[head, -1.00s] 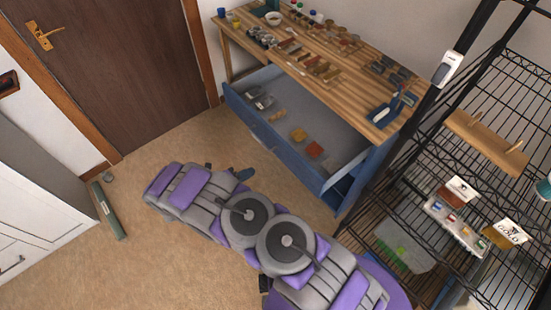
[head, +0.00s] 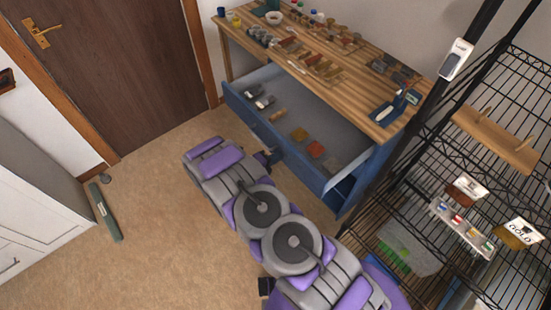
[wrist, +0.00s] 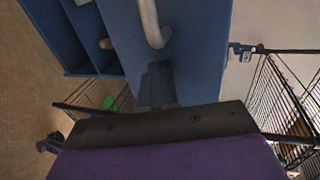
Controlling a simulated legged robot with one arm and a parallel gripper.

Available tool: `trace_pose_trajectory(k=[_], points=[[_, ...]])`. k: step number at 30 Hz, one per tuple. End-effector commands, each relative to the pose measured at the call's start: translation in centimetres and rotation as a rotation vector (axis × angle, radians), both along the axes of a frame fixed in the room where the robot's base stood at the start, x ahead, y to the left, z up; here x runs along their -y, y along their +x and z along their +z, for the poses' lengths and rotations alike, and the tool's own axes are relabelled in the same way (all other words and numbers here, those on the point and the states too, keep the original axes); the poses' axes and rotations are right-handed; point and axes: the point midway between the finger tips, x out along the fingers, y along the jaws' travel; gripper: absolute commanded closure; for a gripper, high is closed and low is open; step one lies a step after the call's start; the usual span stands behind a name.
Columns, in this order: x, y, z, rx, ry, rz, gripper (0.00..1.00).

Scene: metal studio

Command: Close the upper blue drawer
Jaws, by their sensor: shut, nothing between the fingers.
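The upper blue drawer (head: 300,160) is pulled out below the wooden workbench top in the head view, with several small items lying inside it. Its blue front (wrist: 200,50) fills the upper middle of the wrist view, with a pale curved handle (wrist: 150,22) on it. My gripper (wrist: 158,82) is shut and empty, its dark fingers pointing at the blue front near the handle's end. I cannot tell whether they touch it. In the head view my gripper (head: 264,158) is small and partly hidden by my arm, just outside the drawer front.
Blue open compartments (wrist: 85,35) show at the left of the wrist view. The bench top (head: 345,80) holds several tools and jars. A black wire rack (head: 450,200) stands close on the right. Bare floor (head: 150,190) lies to the left, with a green object (head: 104,212) on it.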

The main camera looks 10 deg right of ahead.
Motion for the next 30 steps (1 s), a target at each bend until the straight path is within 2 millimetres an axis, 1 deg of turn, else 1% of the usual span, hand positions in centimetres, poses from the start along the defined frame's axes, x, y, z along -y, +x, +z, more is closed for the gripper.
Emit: trace_pose_trajectory(k=[11, 14, 17, 23, 30], points=[[0.1, 0.1, 0.0, 0.0, 0.0, -0.001, 1.0], [0.4, 0.3, 0.1, 0.0, -0.001, -0.002, 1.0], [1.2, 0.8, 0.1, 0.0, -0.001, -0.002, 1.0], [4.1, 2.5, 0.2, -0.001, -0.001, -0.007, 1.0], [8.3, 5.3, 0.0, 0.0, 0.001, -0.008, 1.0]])
